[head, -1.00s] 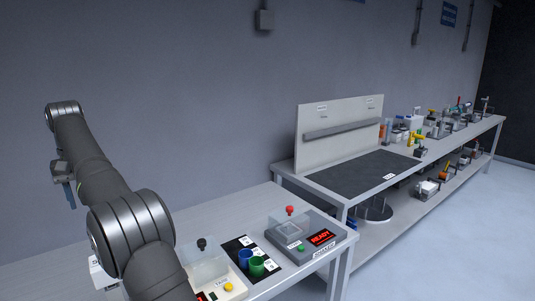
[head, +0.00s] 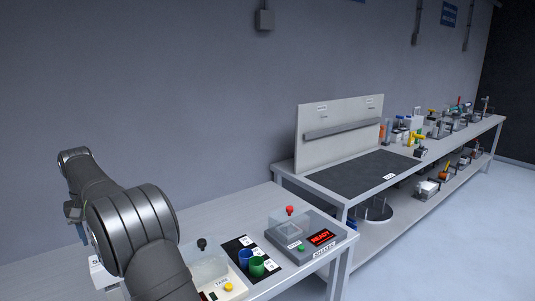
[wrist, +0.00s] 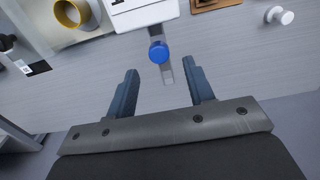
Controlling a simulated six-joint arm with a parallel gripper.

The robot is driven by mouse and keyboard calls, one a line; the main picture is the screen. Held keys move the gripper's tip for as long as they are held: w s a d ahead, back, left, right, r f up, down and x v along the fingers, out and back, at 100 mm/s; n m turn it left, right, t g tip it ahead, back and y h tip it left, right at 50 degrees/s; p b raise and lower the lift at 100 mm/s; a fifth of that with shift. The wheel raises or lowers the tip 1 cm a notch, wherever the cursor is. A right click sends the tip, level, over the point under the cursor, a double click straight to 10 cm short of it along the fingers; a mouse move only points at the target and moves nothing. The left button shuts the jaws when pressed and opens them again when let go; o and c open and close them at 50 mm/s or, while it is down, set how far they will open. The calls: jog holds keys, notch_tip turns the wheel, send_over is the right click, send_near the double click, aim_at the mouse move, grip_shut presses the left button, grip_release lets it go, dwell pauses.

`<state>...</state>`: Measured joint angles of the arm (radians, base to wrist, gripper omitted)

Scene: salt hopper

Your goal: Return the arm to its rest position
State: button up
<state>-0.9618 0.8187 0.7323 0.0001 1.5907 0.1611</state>
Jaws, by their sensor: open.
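My gripper (wrist: 164,88) shows in the wrist view with its two dark blue fingers spread apart. It is open and nothing is between the fingers. A blue round knob (wrist: 158,52) on a white device (wrist: 145,14) lies just beyond the fingertips in the picture, apart from them. In the head view my arm is folded at the left, and its large elbow joint hides part of the near bench. The gripper is mostly hidden behind the arm there, so I cannot see its fingers.
The near bench holds a grey machine with a red READY display (head: 321,237), blue (head: 245,258) and green (head: 257,266) cups, and a clear-walled box (head: 208,268). A yellow ring (wrist: 72,12) and white knob (wrist: 280,15) show in the wrist view. A second bench (head: 300,180) stands beyond.

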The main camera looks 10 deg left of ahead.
notch_tip(320, 180, down, 5)
jog(key=shift+w+d+r+m, duration=0.15)
jog(key=shift+w+d+m, duration=0.3)
jog(key=shift+m, duration=0.45)
jog(key=o, duration=1.1)
jog(key=shift+o, duration=0.2)
jog(key=s+d+r+m+t+y, duration=0.1)
jog(key=s+d+r+m+y, duration=0.1)
jog(key=d+r+m, duration=0.5)
jog(key=s+d+r+m+y, duration=0.2)
jog(key=d+r+m, duration=0.1)
jog(key=r+m, duration=0.7)
jog(key=shift+n, duration=0.5)
jog(key=x, duration=0.9)
jog(key=shift+s+a+f, duration=0.1)
jog(key=shift+a, duration=0.3)
